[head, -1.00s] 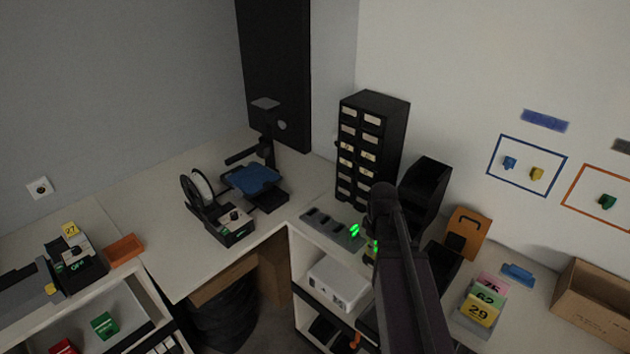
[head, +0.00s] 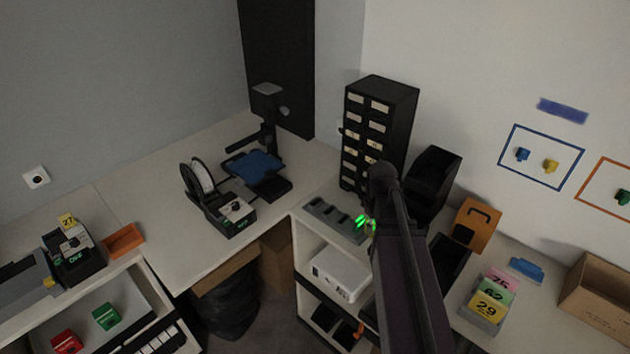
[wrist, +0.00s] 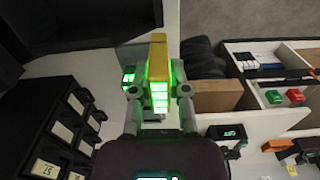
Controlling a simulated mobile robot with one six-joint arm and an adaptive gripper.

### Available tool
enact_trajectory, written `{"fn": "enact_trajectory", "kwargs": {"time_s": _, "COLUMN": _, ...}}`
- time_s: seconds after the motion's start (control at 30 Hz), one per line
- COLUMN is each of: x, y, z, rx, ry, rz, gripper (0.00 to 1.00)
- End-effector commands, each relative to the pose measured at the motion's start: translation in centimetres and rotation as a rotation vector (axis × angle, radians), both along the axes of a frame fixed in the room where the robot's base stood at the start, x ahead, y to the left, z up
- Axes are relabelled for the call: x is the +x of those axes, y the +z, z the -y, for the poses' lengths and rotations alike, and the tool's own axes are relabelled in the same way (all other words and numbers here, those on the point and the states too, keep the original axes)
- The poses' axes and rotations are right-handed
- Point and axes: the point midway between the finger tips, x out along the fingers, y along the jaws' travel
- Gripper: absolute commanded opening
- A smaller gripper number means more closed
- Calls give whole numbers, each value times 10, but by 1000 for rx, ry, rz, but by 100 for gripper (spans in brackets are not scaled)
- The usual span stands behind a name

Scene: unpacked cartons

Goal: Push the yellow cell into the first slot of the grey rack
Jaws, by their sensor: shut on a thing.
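The yellow cell (wrist: 157,50) is upright between the fingers of my gripper (wrist: 159,92) in the wrist view, which are shut on it. Green light falls on its near face. In the head view my gripper (head: 366,223) is mostly hidden behind my arm, with green lights showing at the right end of the grey rack (head: 321,206). The rack lies on the white counter and has several dark slots in a row. The cell cannot be made out clearly in the head view, and I cannot tell whether it touches the rack.
A black drawer cabinet (head: 378,130) stands behind the rack, with a black bin (head: 434,185) to its right. An orange holder (head: 477,225) is farther right. A 3D printer with a blue plate (head: 252,167) stands on the left counter. A white box (head: 340,274) sits on the shelf below.

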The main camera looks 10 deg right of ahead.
Motion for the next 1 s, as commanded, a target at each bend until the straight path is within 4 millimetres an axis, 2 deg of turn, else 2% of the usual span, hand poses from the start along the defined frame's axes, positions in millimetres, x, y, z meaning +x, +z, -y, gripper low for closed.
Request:
{"fn": "enact_trajectory", "kwargs": {"time_s": 0.17, "x": 12, "y": 0, "z": 0, "rx": 0, "ry": 59, "rz": 0, "gripper": 0}}
{"fn": "enact_trajectory", "kwargs": {"time_s": 0.37, "x": 44, "y": -1, "z": -9, "rx": 0, "ry": 246, "rz": 0, "gripper": 0}}
{"fn": "enact_trajectory", "kwargs": {"time_s": 0.67, "x": 114, "y": -4, "z": -37, "rx": 0, "ry": 691, "rz": 0, "gripper": 0}}
{"fn": "enact_trajectory", "kwargs": {"time_s": 1.0, "x": 191, "y": -6, "z": -80, "rx": -1, "ry": 1217, "rz": 0, "gripper": 0}}
